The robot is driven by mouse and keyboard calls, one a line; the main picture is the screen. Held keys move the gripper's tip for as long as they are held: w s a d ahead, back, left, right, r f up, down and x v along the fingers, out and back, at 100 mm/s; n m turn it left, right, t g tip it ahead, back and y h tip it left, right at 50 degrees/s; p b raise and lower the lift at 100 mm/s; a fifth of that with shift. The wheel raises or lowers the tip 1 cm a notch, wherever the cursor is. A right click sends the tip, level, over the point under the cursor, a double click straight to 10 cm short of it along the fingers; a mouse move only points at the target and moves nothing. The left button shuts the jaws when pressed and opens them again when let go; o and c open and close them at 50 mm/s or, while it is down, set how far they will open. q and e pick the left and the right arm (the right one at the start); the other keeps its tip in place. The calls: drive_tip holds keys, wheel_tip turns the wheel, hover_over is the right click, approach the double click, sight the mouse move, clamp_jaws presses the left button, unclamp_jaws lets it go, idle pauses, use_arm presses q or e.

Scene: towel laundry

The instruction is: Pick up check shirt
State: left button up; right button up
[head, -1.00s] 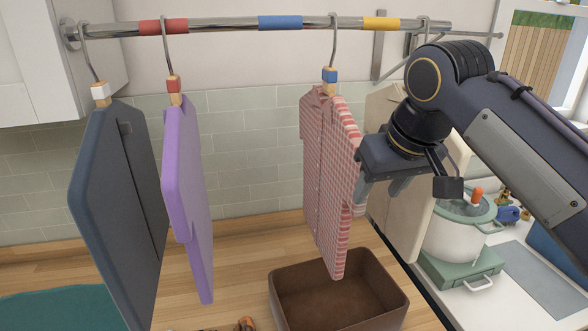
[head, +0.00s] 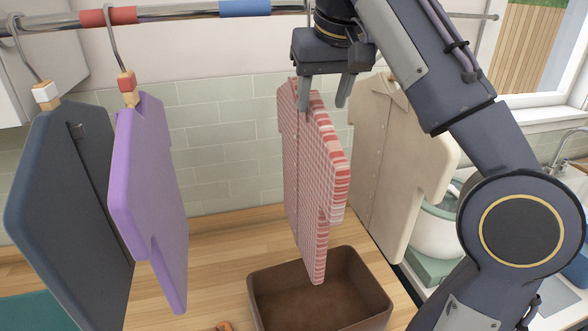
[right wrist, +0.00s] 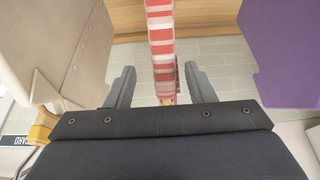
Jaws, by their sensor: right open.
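The red-and-white check shirt (head: 312,180) hangs from the rail in the middle of the head view. Its hanger top is hidden behind my right arm. My right gripper (head: 324,104) is open, pointing down at the top of the shirt. In the right wrist view the shirt (right wrist: 162,45) is seen edge-on, and its striped edge runs between the two open fingers (right wrist: 160,88). The fingers stand apart from it on both sides. My left gripper is in neither view.
A cream shirt (head: 395,165) hangs to the right. A brown bin (head: 262,305) stands below on the wooden counter. A pot (head: 440,225) stands at right.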

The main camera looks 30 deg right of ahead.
drive_tip(key=shift+x, duration=1.1)
hover_over(303, 147)
drive_tip(key=s, duration=0.2)
drive_tip(key=shift+s+d+f, duration=0.1)
drive_tip(key=shift+d+f, duration=0.1)
drive_tip(key=shift+f, duration=0.95)
drive_tip(key=shift+d+f, duration=0.15)
drive_tip(key=shift+f, duration=1.05)
clamp_jaws()
